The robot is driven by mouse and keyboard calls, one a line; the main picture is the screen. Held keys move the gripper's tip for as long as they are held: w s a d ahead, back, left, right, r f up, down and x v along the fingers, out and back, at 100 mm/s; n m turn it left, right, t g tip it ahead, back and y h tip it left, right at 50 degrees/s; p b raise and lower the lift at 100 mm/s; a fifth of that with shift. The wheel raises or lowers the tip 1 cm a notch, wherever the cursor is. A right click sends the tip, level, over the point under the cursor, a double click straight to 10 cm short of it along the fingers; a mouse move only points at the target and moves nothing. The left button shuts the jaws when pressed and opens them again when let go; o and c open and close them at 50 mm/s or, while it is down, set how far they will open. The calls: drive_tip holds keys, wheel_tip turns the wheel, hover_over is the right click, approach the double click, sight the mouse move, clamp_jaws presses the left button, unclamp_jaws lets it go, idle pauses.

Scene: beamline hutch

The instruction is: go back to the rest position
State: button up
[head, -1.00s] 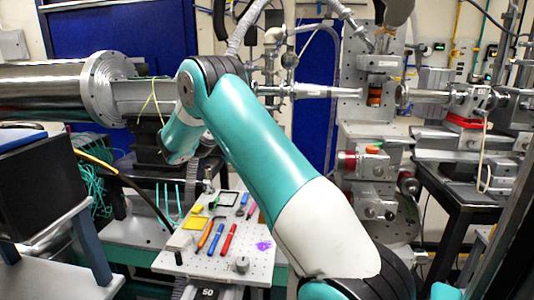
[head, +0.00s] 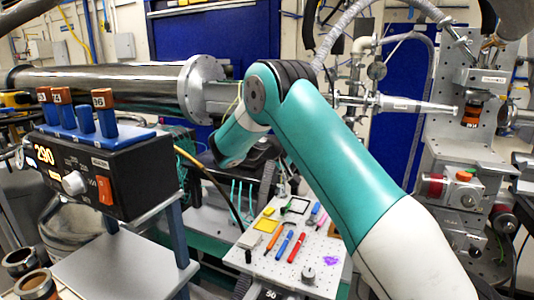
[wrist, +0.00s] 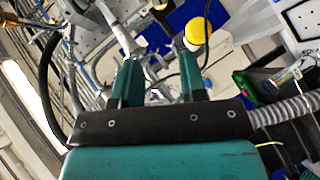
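My arm shows large in the head view, teal and white, bent at a dark joint near the middle. Its far part points down and left behind that joint, and the gripper itself cannot be made out there. In the wrist view my gripper (wrist: 160,68) has its two dark green fingers apart with nothing seen between them. A yellow rounded thing (wrist: 195,31) shows beyond the right fingertip; whether it is near the finger cannot be told.
A perforated board (head: 268,268) with pens (head: 284,244) and small parts lies below my arm. A black heater box (head: 130,175) with vials on top stands at left. A steel beam pipe (head: 110,88) runs behind; beamline equipment (head: 465,150) stands at right.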

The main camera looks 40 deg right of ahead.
drive_tip(key=a+n+t+y, duration=0.5)
drive_tip(key=a+y, duration=0.1)
drive_tip(key=a, duration=0.7)
drive_tip(key=s+a+n+y, duration=0.3)
drive_tip(key=s+a, duration=0.4)
drive_tip(key=a, duration=0.3)
drive_tip(key=s+a+n+y, duration=0.2)
drive_tip(key=s+a+y, duration=0.4)
drive_tip(key=a, duration=0.4)
drive_tip(key=shift+s+r+n, duration=0.2)
drive_tip(key=shift+s+n, duration=0.2)
drive_tip(key=shift+s, duration=0.1)
drive_tip(key=shift+o, duration=0.5)
drive_tip(key=s+a+n+y, duration=0.1)
drive_tip(key=s+a, duration=0.2)
drive_tip(key=s, duration=0.3)
drive_tip(key=s+a+r+n+g+y, duration=0.1)
drive_tip(key=s+a+n+y, duration=0.1)
drive_tip(key=s, duration=0.4)
drive_tip(key=shift+a+g, duration=0.3)
drive_tip(key=shift+a, duration=0.55)
drive_tip(key=shift+r, duration=0.1)
